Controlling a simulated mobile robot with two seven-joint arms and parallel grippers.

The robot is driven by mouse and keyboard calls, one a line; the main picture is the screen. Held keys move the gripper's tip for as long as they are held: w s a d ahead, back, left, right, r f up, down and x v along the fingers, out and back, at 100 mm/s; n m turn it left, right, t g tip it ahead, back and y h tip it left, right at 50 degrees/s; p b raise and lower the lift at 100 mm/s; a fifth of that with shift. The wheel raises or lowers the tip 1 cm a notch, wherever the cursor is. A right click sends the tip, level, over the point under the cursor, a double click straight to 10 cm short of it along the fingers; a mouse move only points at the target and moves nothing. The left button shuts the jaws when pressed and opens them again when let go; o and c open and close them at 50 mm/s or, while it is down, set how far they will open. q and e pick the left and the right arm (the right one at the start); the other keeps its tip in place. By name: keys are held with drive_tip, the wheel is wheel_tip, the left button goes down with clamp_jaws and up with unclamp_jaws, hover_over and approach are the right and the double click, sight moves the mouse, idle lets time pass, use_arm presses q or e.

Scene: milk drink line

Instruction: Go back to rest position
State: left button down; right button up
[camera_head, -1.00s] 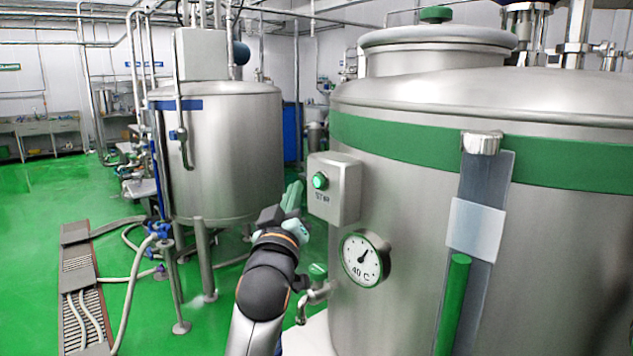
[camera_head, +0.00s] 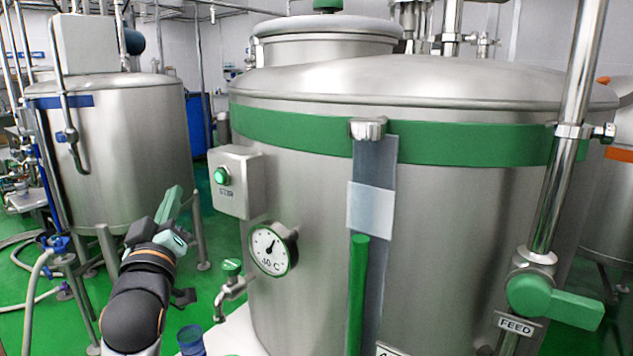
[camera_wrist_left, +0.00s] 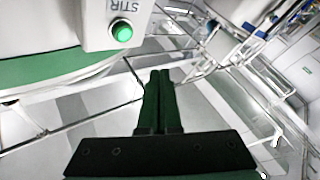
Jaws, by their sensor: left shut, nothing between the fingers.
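My left gripper (camera_head: 170,204) is in the lower left of the head view, in front of and to the left of the big steel tank (camera_head: 420,230). It is raised beside the grey stir box (camera_head: 236,181) and apart from it. In the left wrist view its two green fingers (camera_wrist_left: 160,78) are together with nothing between them. The stir box's lit green button (camera_wrist_left: 122,31) shows at the top of that view, with the word STIR beside it. My right gripper is not in view.
A FEED valve with a green handle (camera_head: 555,301) is at the right. A second tank (camera_head: 120,150) stands at the left. A blue-topped container (camera_head: 190,338) is below the tap.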

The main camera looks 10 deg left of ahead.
use_arm(q)
drive_tip(key=s+d+f+m+g+h, duration=0.1)
drive_tip(key=d+f+m+h, duration=0.15)
drive_tip(key=f, duration=0.75)
drive_tip(key=d+f+m+g+h, duration=0.2)
drive_tip(key=d+f+m, duration=0.1)
drive_tip(key=f, duration=0.6)
drive_tip(key=s+d+f+m+g+h, duration=0.1)
drive_tip(key=d+f+m+h, duration=0.15)
drive_tip(key=f, duration=0.75)
drive_tip(key=s+d+f+m+g+h, duration=0.1)
drive_tip(key=s+d+f+g, duration=0.2)
drive_tip(key=s+f, duration=0.7)
drive_tip(key=s+d+f+m+g+h, duration=0.2)
drive_tip(key=s+d+f, duration=0.4)
drive_tip(key=s+f, duration=0.5)
wheel_tip(320, 180, down, 3)
drive_tip(key=shift+d+m+g, duration=0.25)
drive_tip(key=shift+m+g, duration=0.05)
drive_tip(key=shift+g, duration=0.4)
